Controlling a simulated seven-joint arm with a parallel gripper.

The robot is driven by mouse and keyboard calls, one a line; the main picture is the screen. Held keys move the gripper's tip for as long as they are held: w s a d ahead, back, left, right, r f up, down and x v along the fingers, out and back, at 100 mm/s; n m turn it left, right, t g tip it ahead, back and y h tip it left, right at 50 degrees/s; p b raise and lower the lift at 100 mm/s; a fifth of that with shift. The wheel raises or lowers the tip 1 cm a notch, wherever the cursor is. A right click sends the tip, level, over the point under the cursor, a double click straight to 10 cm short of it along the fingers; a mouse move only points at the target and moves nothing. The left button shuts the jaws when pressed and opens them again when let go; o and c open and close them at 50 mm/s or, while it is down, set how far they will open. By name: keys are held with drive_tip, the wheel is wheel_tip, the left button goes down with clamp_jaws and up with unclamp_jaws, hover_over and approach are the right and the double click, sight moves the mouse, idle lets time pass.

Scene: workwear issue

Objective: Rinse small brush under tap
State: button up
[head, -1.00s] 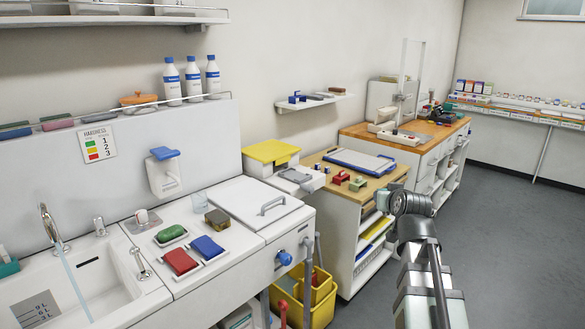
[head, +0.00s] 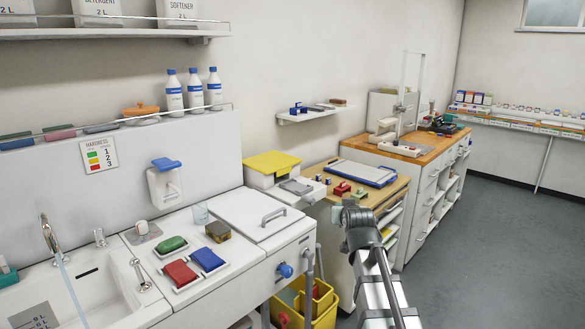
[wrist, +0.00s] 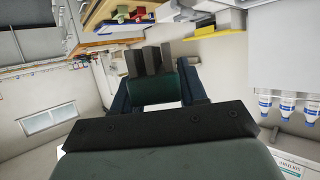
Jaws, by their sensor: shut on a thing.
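The tap (head: 49,237) stands at the sink (head: 120,287) on the left of the head view, with a thin stream of water (head: 72,292) running from it. My gripper (head: 340,214) is well to the right of the sink, in front of the wooden-topped desk. In the wrist view my gripper (wrist: 157,100) is shut on a dark green block with grey prongs (wrist: 150,62), which I take to be the small brush. Its bristles cannot be made out clearly. In the head view the held thing is mostly hidden by my arm.
Green (head: 172,245), red (head: 180,273) and blue (head: 208,259) pieces lie on the counter beside the sink. A yellow bucket (head: 322,305) stands below.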

drive_tip(key=s+a+f+n+g+y, duration=0.1)
drive_tip(key=s+a+n+g+y, duration=0.15)
drive_tip(key=a, duration=1.15)
drive_tip(key=s+a+f+n+g+y, duration=0.15)
drive_tip(key=a+n+y, duration=0.25)
drive_tip(key=a, duration=0.9)
drive_tip(key=s+a+n+g+y, duration=0.1)
drive_tip(key=s+a+n+y, duration=0.25)
drive_tip(key=a, duration=1.05)
drive_tip(key=s+a+n+g+y, duration=0.2)
drive_tip(key=s+a, duration=0.4)
drive_tip(key=a, duration=0.3)
drive_tip(key=s+a+n+g+y, duration=0.1)
drive_tip(key=s+a+n+g, duration=0.3)
drive_tip(key=a, duration=0.5)
drive_tip(key=s+a+f+n+g, duration=0.1)
drive_tip(key=s+a+f, duration=0.15)
drive_tip(key=s, duration=0.35)
drive_tip(key=s+a+f+n+g, duration=0.1)
drive_tip(key=s+a+f+g, duration=0.1)
drive_tip(key=s+a, duration=0.3)
drive_tip(key=w+a+f, duration=0.2)
drive_tip(key=w+a, duration=0.6)
drive_tip(key=a, duration=0.2)
drive_tip(key=shift+f+y, duration=0.3)
drive_tip(key=shift+f, duration=0.05)
drive_tip(key=shift+w+d, duration=0.1)
